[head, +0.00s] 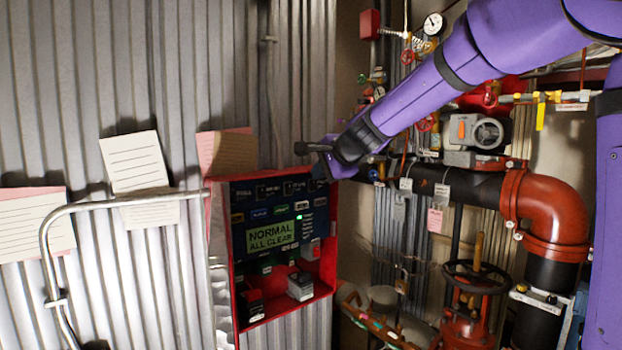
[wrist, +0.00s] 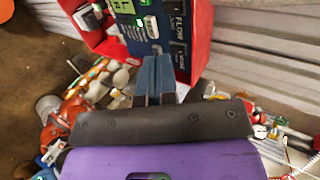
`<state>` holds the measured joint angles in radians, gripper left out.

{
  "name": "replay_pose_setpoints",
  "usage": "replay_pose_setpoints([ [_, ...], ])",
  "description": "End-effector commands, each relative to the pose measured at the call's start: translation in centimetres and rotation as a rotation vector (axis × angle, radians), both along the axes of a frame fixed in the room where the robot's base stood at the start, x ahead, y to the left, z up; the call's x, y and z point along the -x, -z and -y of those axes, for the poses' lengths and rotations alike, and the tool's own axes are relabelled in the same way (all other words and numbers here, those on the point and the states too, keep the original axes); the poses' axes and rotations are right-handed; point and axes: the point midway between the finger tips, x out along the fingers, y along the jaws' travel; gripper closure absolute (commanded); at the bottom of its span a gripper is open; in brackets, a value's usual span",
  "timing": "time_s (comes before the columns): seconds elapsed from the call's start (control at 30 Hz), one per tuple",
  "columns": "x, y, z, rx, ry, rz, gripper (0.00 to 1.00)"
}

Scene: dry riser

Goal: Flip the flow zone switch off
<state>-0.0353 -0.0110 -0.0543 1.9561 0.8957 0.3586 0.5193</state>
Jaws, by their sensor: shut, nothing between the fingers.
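The control panel (head: 270,212) is a dark blue board in a red open box on the corrugated wall, with a green display reading NORMAL ALL CLEAR. In the wrist view, a black plate lettered FLOW (wrist: 179,22) sits at the panel's edge, seen sideways on. My gripper (head: 322,168) is at the panel's upper right corner in the head view and hides part of it. In the wrist view my gripper's blue-grey fingers (wrist: 154,62) are together and empty, just beside the FLOW plate. I cannot tell whether they touch the panel, or how the switch is set.
A bent metal rail (head: 115,203) stands left of the box. Paper notes (head: 135,162) hang on the wall. Right of the panel are a red pipe elbow (head: 545,215), a handwheel valve (head: 475,277), gauges and tags. The box's red side wall (wrist: 197,40) is close to my fingers.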

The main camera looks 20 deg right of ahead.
Motion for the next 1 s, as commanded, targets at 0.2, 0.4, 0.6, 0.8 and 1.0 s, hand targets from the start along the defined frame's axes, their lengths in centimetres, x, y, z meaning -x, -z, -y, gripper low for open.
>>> replay_pose_setpoints([
  [0.2, -3.1, 2.3, -1.1, -0.001, -0.001, -0.004, 1.0],
  [0.4, -6.0, 4.3, -2.0, 0.0, 0.0, -0.003, 1.0],
  [0.6, -8.7, 5.5, -2.8, 0.001, 0.0, -0.002, 1.0],
  [0.8, -10.2, 5.9, -3.3, 0.0, 0.0, -0.001, 1.0],
  [1.0, -10.6, 6.1, -3.5, 0.0, 0.001, -0.001, 1.0],
])
